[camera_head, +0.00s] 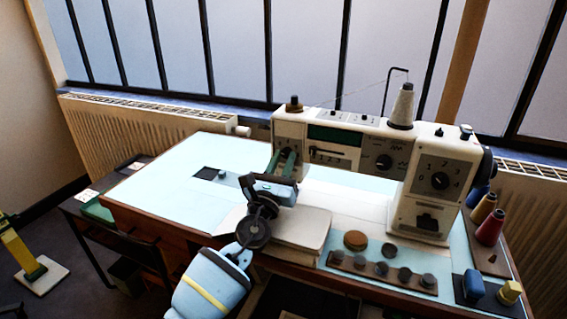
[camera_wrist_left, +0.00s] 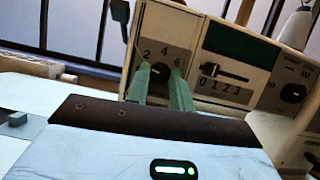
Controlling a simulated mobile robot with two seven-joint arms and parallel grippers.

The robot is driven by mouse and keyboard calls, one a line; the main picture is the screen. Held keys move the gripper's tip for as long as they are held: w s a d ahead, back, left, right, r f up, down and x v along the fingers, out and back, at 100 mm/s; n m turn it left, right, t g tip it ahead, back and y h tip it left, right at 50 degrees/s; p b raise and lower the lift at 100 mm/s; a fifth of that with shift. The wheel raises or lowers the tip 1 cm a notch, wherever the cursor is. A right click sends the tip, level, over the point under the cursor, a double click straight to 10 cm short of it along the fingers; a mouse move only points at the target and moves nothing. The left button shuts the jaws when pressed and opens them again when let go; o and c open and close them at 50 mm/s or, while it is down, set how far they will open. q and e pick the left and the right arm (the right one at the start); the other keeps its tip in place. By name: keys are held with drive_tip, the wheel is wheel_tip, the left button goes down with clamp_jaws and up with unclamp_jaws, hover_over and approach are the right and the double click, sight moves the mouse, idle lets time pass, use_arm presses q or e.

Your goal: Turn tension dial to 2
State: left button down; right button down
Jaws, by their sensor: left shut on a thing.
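The cream sewing machine (camera_head: 345,135) stands on the table. Its tension dial (camera_wrist_left: 160,71) is a small dark knob on the machine's left end, on a grey plate with the numbers 2, 4 and 6 around it. My left gripper (camera_wrist_left: 160,82) has its two green fingers on either side of this dial, shut on it. The dial's pointer direction is too small to tell. In the head view my left gripper (camera_head: 284,160) reaches up to the left end of the machine and covers the dial. My right gripper is not in view.
A slider marked 0 to 3 (camera_wrist_left: 225,74) sits right of the dial. Another knob (camera_head: 384,161) and a large numbered dial (camera_head: 440,181) are further right. Thread cones (camera_head: 489,228) and a bobbin rack (camera_head: 380,269) occupy the table's right side. The left tabletop (camera_head: 160,181) is mostly clear.

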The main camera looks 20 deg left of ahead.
use_arm(q)
drive_tip(key=m+h, duration=0.1)
drive_tip(key=m, duration=0.1)
drive_tip(key=shift+a+m+h, duration=0.1)
drive_tip(key=shift+m+h, duration=0.2)
drive_tip(key=shift+m, duration=0.1)
drive_tip(key=m+h, duration=0.1)
drive_tip(key=m, duration=0.2)
drive_tip(key=shift+g, duration=0.3)
drive_tip(key=shift+a+m+h, duration=0.1)
drive_tip(key=shift+m+h, duration=0.7)
drive_tip(key=shift+m, duration=0.3)
drive_tip(key=shift+m+g, duration=0.3)
drive_tip(key=shift+m, duration=0.1)
drive_tip(key=c, duration=1.2)
unclamp_jaws()
drive_tip(key=shift+s, duration=0.1)
